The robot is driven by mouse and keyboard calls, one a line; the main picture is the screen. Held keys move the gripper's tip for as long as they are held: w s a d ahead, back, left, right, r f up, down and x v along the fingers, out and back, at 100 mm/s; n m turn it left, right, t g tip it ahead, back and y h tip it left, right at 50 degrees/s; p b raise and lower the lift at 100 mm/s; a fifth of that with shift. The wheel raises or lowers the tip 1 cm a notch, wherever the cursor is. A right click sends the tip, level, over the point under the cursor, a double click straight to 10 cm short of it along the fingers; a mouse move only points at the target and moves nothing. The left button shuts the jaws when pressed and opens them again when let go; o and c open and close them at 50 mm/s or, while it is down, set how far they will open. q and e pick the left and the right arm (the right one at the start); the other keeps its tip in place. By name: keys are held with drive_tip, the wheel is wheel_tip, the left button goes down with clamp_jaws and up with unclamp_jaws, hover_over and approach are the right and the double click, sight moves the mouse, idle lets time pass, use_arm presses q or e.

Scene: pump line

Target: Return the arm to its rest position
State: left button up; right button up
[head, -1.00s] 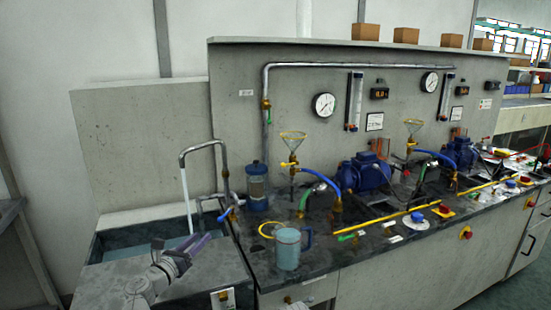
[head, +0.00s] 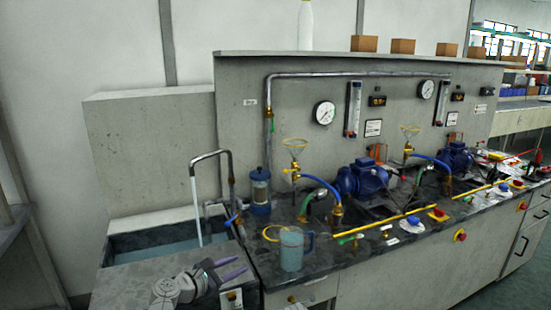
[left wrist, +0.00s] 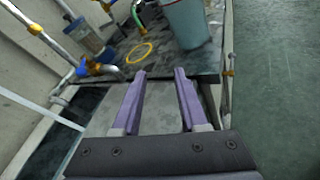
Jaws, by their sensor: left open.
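My left gripper (head: 234,270) is open and empty, with purple fingers, above the front right part of the sink unit. It also shows in the left wrist view (left wrist: 160,100), with bare grey surface between its fingers. A light blue jug (head: 291,249) stands upright on the dark bench to the right of the gripper and apart from it; the jug also shows in the left wrist view (left wrist: 186,22). My right gripper is not in view.
The sink (head: 130,250) lies left of the gripper, with a stream falling from its curved tap (head: 206,155). A yellow ring (head: 268,233) and a filter cylinder (head: 260,190) are behind the jug. Blue pumps (head: 362,180) stand along the bench. Open floor lies at the right front.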

use_arm(q)
drive_tip(key=s+d+f+m+g+y+p, duration=0.2)
drive_tip(key=s+d+m+g+p, duration=0.75)
drive_tip(key=m, duration=0.45)
drive_tip(key=s+a+r+m+g+y+p, duration=0.1)
drive_tip(key=s+m+y+p, duration=0.2)
drive_tip(key=s+m, duration=0.3)
drive_tip(key=s+a+r+m+g+y+p, duration=0.1)
drive_tip(key=s+a+m+y+p, duration=0.1)
drive_tip(key=s+m+y, duration=0.3)
drive_tip(key=s+m+p, duration=0.1)
drive_tip(key=s+m, duration=0.1)
drive_tip(key=shift+s+a+r+m+y, duration=0.25)
drive_tip(key=shift+a+r+m+y, duration=0.05)
drive_tip(key=shift+y, duration=0.1)
drive_tip(key=shift+f, duration=0.1)
